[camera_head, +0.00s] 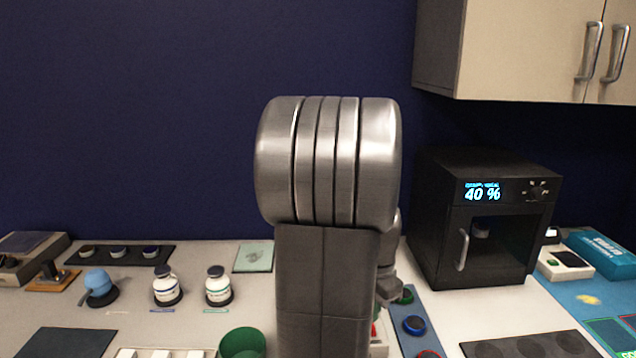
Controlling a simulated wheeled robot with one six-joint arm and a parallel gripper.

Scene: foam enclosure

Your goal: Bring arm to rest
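My arm stands upright in the middle of the view, with a rounded silver joint on top and a dark grey link below it. It blocks the centre of the bench. A small silver part of my arm shows just right of the link. My gripper's fingers are hidden behind the arm, so I cannot see whether it holds anything.
A black oven-like box (430,215) showing 40 % stands right of my arm, under a wall cabinet (520,50). Two white bottles (166,288) (218,288), a blue bulb (98,282) and a green cup (242,344) stand left on the bench (215,258).

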